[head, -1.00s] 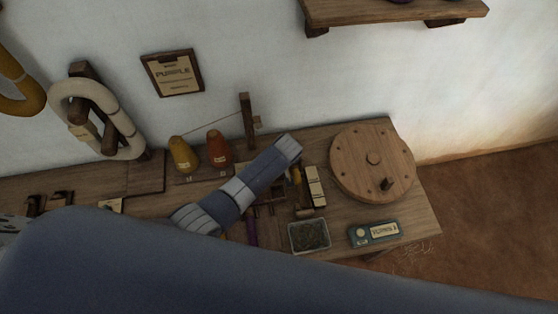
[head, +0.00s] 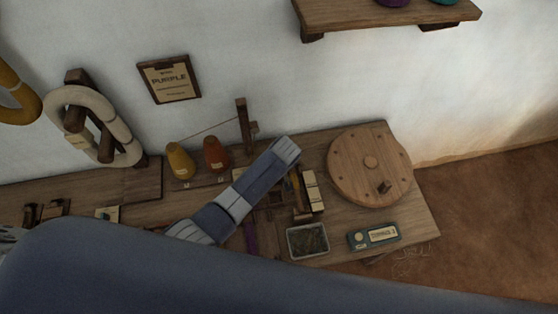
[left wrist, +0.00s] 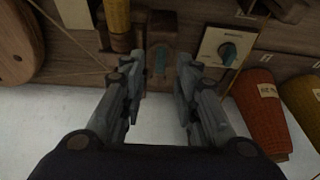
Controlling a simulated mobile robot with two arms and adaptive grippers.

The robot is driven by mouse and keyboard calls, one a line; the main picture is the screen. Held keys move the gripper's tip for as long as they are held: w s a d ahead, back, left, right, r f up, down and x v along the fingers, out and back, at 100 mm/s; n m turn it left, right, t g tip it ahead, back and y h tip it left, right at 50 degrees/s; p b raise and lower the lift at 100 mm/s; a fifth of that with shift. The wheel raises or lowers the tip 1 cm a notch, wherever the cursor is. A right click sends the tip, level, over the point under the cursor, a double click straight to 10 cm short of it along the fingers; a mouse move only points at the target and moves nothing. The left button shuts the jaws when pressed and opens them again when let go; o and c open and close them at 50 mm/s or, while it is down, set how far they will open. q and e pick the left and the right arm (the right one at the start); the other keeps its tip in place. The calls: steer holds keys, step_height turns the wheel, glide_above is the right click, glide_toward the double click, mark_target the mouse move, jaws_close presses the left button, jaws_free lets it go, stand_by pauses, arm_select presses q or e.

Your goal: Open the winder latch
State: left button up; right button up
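A wooden block with a small teal part (left wrist: 160,58) stands on the bench just beyond my left fingertips in the left wrist view. It may be the winder latch; I cannot tell for sure. My left gripper (left wrist: 162,78) is open and empty, its two fingers apart with the block showing in the gap. I cannot tell whether they touch it. Beside it is a pale plate with a dark knob and teal pointer (left wrist: 228,53). In the head view my left arm covers this spot and hides the gripper. My right gripper is not in view.
A round wooden wheel (head: 371,163) with a peg lies at the bench's right end. A yellow cone (head: 180,160) and an orange cone (head: 215,154) stand behind my arm. A metal tray (head: 308,241) and a teal labelled box (head: 374,237) are at the front edge.

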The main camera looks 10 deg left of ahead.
arm_select(q)
steer(key=v, duration=0.9)
stand_by(0.3)
steer(key=shift+s, duration=0.15)
